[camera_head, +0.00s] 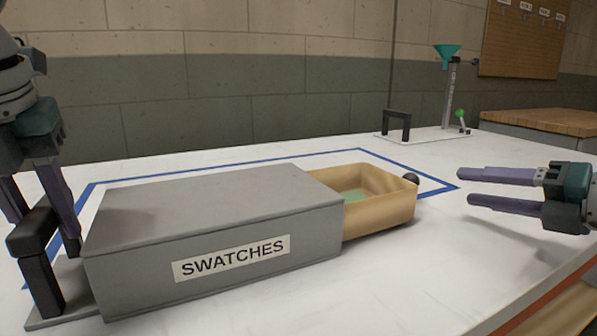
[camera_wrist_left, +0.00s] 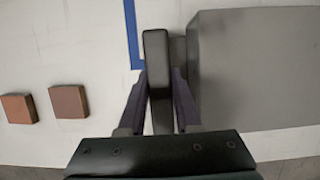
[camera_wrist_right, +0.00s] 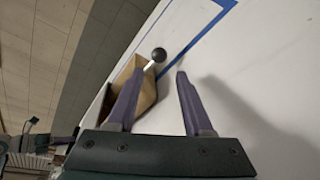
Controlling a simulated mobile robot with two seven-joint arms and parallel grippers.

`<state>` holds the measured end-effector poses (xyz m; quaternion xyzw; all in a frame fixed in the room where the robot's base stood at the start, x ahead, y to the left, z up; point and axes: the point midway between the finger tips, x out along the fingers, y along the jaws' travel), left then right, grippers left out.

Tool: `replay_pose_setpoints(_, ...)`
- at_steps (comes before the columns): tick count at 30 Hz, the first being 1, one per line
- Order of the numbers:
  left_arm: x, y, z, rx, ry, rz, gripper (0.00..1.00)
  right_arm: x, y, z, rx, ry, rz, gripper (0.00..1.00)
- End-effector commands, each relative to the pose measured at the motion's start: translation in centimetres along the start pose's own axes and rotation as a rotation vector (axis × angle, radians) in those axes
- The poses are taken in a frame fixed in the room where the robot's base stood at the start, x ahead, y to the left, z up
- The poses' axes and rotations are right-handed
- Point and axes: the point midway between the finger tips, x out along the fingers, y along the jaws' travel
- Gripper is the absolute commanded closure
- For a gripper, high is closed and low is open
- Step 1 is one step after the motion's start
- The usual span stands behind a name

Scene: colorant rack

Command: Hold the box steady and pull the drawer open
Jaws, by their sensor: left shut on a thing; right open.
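The grey box (camera_head: 210,220) labelled SWATCHES lies on the white table inside a blue outline. Its tan drawer (camera_head: 385,208) sticks out of the right end, with something greenish inside. A dark round knob (camera_head: 411,179) is on the drawer's front; the knob also shows in the right wrist view (camera_wrist_right: 159,54). My left gripper (camera_head: 38,222) is shut on the black handle (camera_wrist_left: 156,75) at the box's left end. My right gripper (camera_head: 467,185) is open and empty, to the right of the knob and apart from it.
Two brown square blocks (camera_wrist_left: 68,102) lie on the table left of the handle. A stand with a teal funnel (camera_head: 447,52) and a black arch (camera_head: 396,122) stand at the back.

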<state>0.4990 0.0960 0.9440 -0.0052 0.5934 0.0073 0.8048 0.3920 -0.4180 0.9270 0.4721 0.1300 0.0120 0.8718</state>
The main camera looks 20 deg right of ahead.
Motion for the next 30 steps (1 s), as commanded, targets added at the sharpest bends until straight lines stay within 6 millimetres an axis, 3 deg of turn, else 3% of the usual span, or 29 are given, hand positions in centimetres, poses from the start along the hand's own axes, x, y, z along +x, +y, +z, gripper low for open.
replay_pose_setpoints(3, 0.0, 0.0, 0.0, 0.002, 0.000, -0.001, 1.00, 0.0, 0.0, 0.0, 0.000, 0.000, 0.000, 0.49)
replay_pose_setpoints(4, 0.0, 0.0, 0.0, 0.002, 0.000, -0.001, 0.67, 0.0, 0.0, 0.0, 0.000, 0.000, 0.000, 0.49)
replay_pose_setpoints(13, 0.0, 0.0, 0.0, 0.001, 0.000, -0.001, 0.33, 0.0, 0.0, 0.0, 0.000, 0.000, 0.000, 0.49)
replay_pose_setpoints(23, -0.6, -0.1, 0.1, 0.002, -0.002, -0.002, 0.33, 0.0, 0.0, 0.0, 0.000, 0.000, 0.000, 0.49)
replay_pose_setpoints(30, -4.7, -0.1, 0.1, 0.002, -0.004, -0.002, 0.33, 0.0, 0.0, 0.0, 0.000, 0.000, 0.000, 0.49)
